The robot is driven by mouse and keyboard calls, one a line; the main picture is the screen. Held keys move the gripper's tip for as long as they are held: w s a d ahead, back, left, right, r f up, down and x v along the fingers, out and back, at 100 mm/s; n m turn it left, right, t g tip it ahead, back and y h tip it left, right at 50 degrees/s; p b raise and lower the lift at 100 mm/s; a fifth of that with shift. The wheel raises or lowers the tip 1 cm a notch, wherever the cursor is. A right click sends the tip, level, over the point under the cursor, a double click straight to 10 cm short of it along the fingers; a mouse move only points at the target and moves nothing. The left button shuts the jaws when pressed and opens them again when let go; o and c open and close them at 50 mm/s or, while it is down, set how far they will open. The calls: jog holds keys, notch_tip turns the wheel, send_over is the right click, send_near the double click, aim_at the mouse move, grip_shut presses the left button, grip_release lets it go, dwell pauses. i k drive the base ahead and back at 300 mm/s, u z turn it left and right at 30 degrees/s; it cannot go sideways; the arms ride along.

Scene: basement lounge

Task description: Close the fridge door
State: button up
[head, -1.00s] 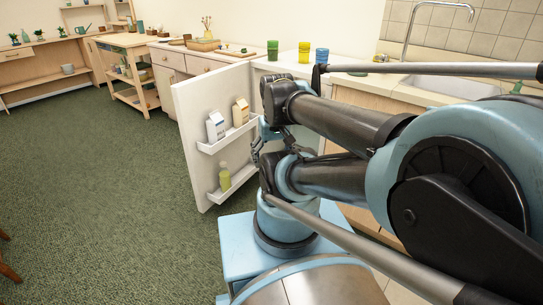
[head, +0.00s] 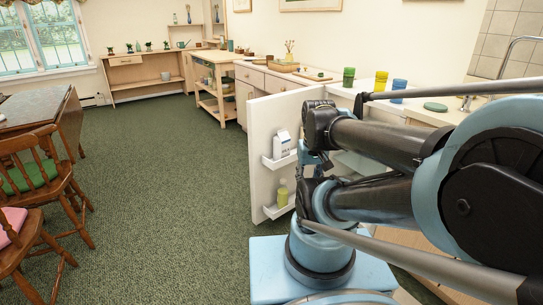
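The white fridge door (head: 258,160) stands open, out from the counter into the room, with its inner side towards me. Its upper shelf (head: 279,161) holds a milk carton (head: 282,144), and its lower shelf (head: 277,212) holds a green bottle (head: 282,194). My gripper (head: 312,165) is at the inner side of the door, near the shelves, mostly hidden by my arm links. I cannot tell whether it touches the door or how far its fingers are apart. The fridge's inside is largely hidden behind my arm.
Green, yellow and blue cups (head: 381,82) stand on the counter above. A wooden table (head: 35,105) and wooden chairs (head: 42,180) are at the left. The green carpet (head: 165,190) between them and the door is clear.

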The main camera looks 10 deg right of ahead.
aim_at(266, 117)
jog(key=u, duration=1.25)
jog(key=i, duration=3.5)
jog(key=z, duration=2.7)
